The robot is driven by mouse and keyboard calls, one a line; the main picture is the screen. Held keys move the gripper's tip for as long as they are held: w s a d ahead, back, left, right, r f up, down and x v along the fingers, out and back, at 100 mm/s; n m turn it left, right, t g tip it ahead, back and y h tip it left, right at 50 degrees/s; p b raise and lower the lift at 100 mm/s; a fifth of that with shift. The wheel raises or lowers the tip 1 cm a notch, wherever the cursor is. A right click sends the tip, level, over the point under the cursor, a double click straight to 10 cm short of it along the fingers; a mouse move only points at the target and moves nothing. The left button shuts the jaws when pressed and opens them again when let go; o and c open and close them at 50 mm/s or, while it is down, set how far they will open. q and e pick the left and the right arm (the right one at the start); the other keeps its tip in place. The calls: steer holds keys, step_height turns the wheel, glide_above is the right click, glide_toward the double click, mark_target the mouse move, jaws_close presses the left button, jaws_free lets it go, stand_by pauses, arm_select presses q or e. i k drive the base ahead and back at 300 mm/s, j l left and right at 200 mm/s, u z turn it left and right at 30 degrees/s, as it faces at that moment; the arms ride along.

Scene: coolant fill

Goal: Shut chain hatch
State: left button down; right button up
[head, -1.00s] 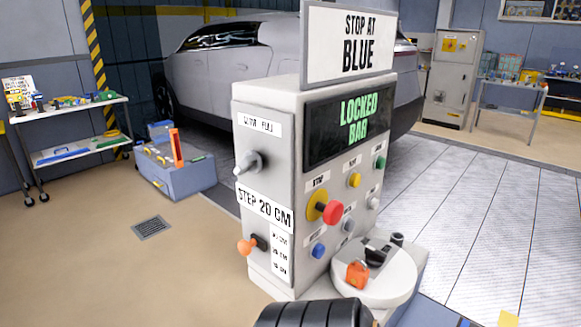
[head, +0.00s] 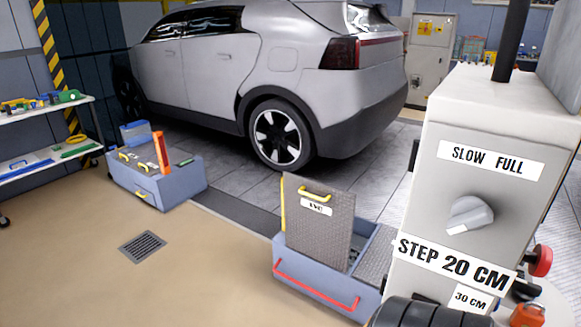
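A grey textured hatch plate (head: 318,235) stands raised, nearly upright, over a low blue-grey box (head: 315,288) in the head view. It has a yellow handle (head: 314,192) near its top and a small white label that is too small to read surely. A yellow strip runs along its left edge. The box looks open beside the plate, and its inside is mostly hidden. I take this plate to be the chain hatch. Neither of my grippers is in view.
A white control cabinet (head: 478,135) with a grey knob (head: 470,215) stands close at the right, partly hiding the box. A silver car (head: 330,75) is behind. A blue toolbox (head: 158,180) and a floor grate (head: 143,246) are left. The tan floor at front left is clear.

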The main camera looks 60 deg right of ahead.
mark_target(318, 217)
steer(key=i+l+z, duration=0.1)
steer(key=i+z, duration=0.85)
steer(key=i+j+z, duration=0.3)
steer(key=i+z, duration=0.15)
